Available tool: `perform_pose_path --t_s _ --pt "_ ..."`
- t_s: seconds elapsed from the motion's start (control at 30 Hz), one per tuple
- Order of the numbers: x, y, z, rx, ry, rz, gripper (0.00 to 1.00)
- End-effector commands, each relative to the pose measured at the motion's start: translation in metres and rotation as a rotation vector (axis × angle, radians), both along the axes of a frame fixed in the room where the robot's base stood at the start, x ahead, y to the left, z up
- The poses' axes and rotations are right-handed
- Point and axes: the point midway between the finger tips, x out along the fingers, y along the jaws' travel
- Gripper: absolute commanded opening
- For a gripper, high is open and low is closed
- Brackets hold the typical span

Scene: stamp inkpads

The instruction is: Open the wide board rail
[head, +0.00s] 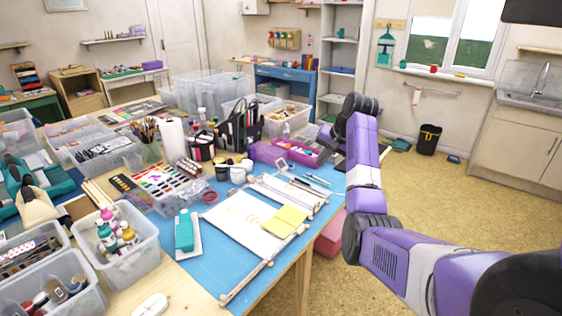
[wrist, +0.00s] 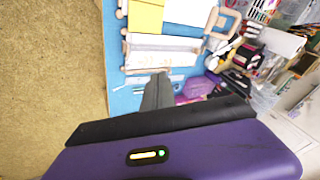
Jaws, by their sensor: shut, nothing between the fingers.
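A wide white board (head: 240,222) lies on the blue mat, with faint sketches and a yellow sheet (head: 285,220) on it. A thin wooden rail (head: 248,280) runs along the board's right side and past its near corner; I cannot tell whether it is open. A smaller white board (head: 284,188) with wooden rails lies beyond it. My gripper (wrist: 157,78) is shut and empty in the wrist view, above the table near the smaller board (wrist: 165,48). The yellow sheet (wrist: 146,14) shows at the top there.
A purple tray (head: 285,152) stands behind the boards. A teal stamp-like block (head: 184,232) on a white base lies left of the wide board. Bottles, a paint palette (head: 165,180) and clear bins (head: 115,245) crowd the left. Open floor (head: 430,220) lies right of the table.

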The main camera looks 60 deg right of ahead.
Motion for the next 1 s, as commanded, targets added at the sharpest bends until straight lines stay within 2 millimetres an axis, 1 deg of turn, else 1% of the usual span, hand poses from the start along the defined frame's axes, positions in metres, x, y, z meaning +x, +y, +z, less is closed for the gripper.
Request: perform_pose_path --t_s 0.03,0.07,0.1,0.17,0.2,0.3,0.37,0.4,0.57,0.67,0.77,1.0 --pt "0.002 0.005 0.000 -0.092 -0.037 0.118 0.00" --pt "0.007 0.010 0.006 -0.152 -0.061 0.199 0.00" --pt "0.016 0.018 0.016 -0.235 -0.092 0.303 0.00" --pt "0.030 0.033 0.033 -0.356 -0.133 0.452 0.00" --pt "0.040 0.043 0.045 -0.434 -0.158 0.542 0.00" --pt "0.062 0.064 0.077 -0.602 -0.205 0.717 0.00" --pt "0.067 0.068 0.089 -0.673 -0.220 0.778 0.00" --pt "0.069 0.069 0.092 -0.702 -0.221 0.805 0.00" --pt "0.072 0.069 0.092 -0.752 -0.205 0.854 0.00" --pt "0.079 0.067 0.088 -0.752 -0.204 0.856 0.00" --pt "0.092 0.064 0.080 -0.749 -0.203 0.857 0.00" --pt "0.129 0.054 0.057 -0.748 -0.203 0.856 0.00"
